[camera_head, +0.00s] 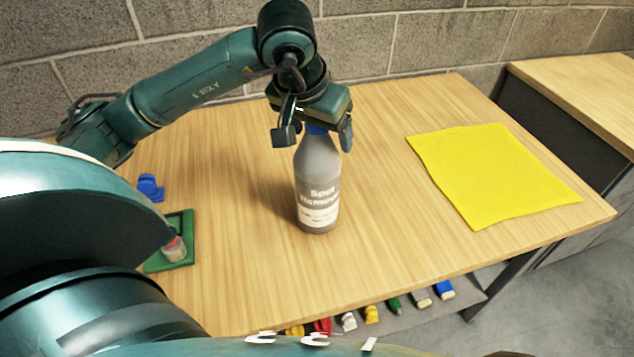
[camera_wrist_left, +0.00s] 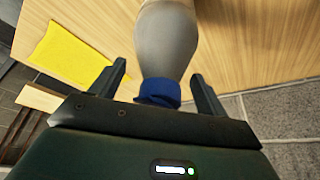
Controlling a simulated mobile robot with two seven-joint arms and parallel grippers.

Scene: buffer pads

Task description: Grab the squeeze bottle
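The squeeze bottle (camera_head: 318,185) stands upright on the wooden table, grey with a blue cap and a white printed label. My left gripper (camera_head: 314,138) is above it, pointing down, with one finger on each side of the cap and neck. In the left wrist view the grey bottle (camera_wrist_left: 166,45) and its blue cap lie between the two open fingers (camera_wrist_left: 162,85), with gaps on both sides. My right gripper is not in view.
A yellow cloth (camera_head: 490,172) lies on the table's right part. A green tray (camera_head: 184,225) with a small jar (camera_head: 174,248) and a blue object (camera_head: 150,187) are at the left. Several small coloured items lie on a lower shelf (camera_head: 425,312). A block wall (camera_head: 420,40) stands behind.

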